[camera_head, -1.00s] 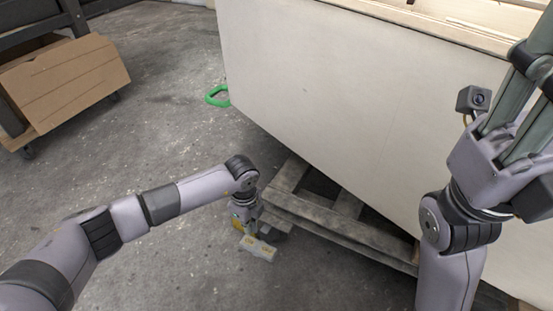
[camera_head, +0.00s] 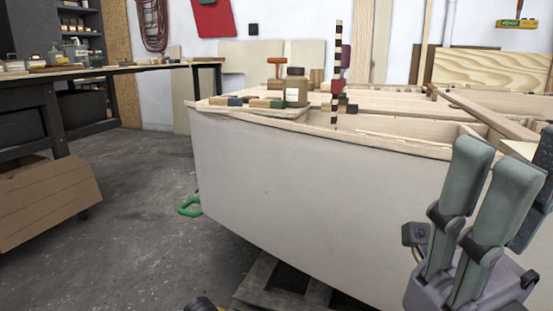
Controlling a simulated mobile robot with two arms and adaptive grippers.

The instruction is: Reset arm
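My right gripper (camera_head: 510,170) is at the right edge of the head view, with its grey-green fingers pointing up. They look extended and spread apart, with nothing held between them. It is in front of the pale plywood hull (camera_head: 290,190), and I see no contact. Only a small dark top part of my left arm (camera_head: 203,303) shows at the bottom edge; its gripper is below the picture.
A jar (camera_head: 296,88), small blocks and a striped post (camera_head: 337,70) stand on the hull's top. A wooden pallet (camera_head: 270,285) lies below. A green ring-like object (camera_head: 189,207) is on the floor. A cardboard box (camera_head: 45,205) and a workbench (camera_head: 110,70) are at left.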

